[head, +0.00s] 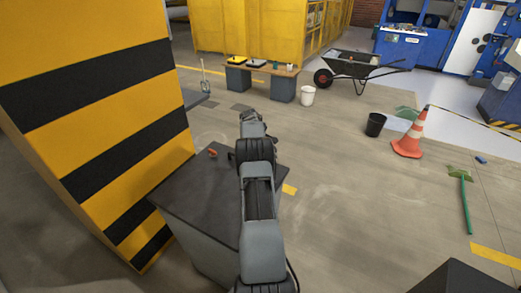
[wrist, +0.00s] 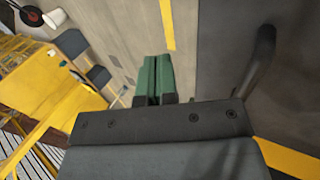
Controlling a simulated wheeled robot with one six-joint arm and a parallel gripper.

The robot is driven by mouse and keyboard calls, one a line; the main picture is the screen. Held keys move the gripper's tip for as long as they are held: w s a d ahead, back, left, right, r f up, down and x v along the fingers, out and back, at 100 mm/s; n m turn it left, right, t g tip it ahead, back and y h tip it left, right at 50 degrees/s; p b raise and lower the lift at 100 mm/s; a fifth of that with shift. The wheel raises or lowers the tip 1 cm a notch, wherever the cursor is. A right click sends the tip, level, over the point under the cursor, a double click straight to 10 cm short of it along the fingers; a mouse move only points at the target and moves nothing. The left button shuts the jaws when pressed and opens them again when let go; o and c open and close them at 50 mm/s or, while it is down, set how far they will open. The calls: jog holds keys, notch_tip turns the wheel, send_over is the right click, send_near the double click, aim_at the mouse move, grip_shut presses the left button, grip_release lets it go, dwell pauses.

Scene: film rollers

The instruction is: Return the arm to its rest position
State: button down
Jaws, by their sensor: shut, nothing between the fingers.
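My arm reaches forward from the bottom middle of the head view, over the right side of a dark-topped cabinet. My gripper (head: 250,120) is at its far end, beyond the cabinet's back edge; its fingertips are not clear there. In the wrist view the two green fingers of my gripper (wrist: 155,72) lie side by side, shut, with nothing between them. Floor shows behind them, and they appear clear of any object.
The dark cabinet top (head: 185,190) carries a small orange item (head: 213,153). A yellow-and-black striped block (head: 100,120) stands close at left. A workbench (head: 262,72), white bucket (head: 307,96), wheelbarrow (head: 350,66), black bucket (head: 375,125) and traffic cone (head: 411,135) stand farther off. Floor at right is mostly open.

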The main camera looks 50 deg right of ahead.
jog(key=shift+r, duration=2.4)
jog(key=s+a+f+m+g+y, duration=0.1)
jog(key=s+a+f+m+y, duration=0.15)
jog(key=a+f+m, duration=0.4)
jog(key=s+a+r+y, duration=0.15)
jog(key=a+r, duration=0.35)
jog(key=a, duration=0.7)
jog(key=s+a+r, duration=0.2)
jog(key=a+r, duration=0.2)
jog(key=a, duration=0.7)
jog(key=s+a+r+n+t, duration=0.1)
jog(key=s+a+r, duration=0.2)
jog(key=a, duration=0.5)
jog(key=s+a+r+n+t+y+p, duration=0.1)
jog(key=s+a+r+n, duration=0.1)
jog(key=s+a, duration=0.4)
jog(key=s+a+r+n+t, duration=0.1)
jog(key=s+a+r, duration=0.2)
jog(key=a, duration=0.7)
jog(key=shift+s+a+r+y, duration=0.15)
jog(key=shift+s+r+y, duration=0.2)
jog(key=shift+s, duration=0.4)
